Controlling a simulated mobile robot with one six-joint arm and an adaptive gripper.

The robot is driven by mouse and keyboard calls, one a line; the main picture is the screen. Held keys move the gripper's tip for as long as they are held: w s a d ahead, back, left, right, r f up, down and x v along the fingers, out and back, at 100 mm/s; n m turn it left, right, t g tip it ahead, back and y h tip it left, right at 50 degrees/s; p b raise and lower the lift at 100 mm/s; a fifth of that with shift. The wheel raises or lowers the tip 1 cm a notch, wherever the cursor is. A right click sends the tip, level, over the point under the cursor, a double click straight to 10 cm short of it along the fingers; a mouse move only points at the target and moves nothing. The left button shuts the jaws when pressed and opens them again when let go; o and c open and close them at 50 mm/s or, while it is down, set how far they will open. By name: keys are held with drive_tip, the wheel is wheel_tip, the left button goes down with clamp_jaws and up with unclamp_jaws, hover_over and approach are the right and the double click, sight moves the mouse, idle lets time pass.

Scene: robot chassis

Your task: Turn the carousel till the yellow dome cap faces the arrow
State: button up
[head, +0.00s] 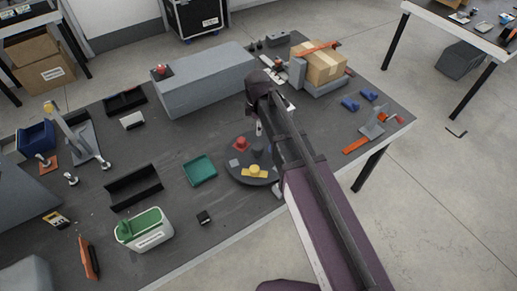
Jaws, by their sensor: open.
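The carousel (236,174) is a dark round disc near the front edge of the table, partly hidden by my arm. On it stand a red cap (241,144), a dark cap (257,150) and a yellow cap (254,169). The yellow cap is toward the front of the disc, by a flat yellow patch (262,175). I cannot make out the arrow. My gripper (259,131) points down above the back of the carousel, mostly hidden by my arm; it is open and appears apart from the caps.
A green tray (199,171) lies left of the carousel, with a small black block (204,218) in front. A large grey box (205,80) stands behind. A cardboard box (322,66) is at the back right. Some bare table shows left of the carousel.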

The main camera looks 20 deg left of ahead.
sight(257, 146)
drive_tip(key=shift+f, duration=0.2)
wheel_tip(257, 146, down, 13)
drive_tip(key=b, duration=1.3)
drive_tip(key=shift+f+b, duration=0.2)
drive_tip(key=shift+b, duration=0.2)
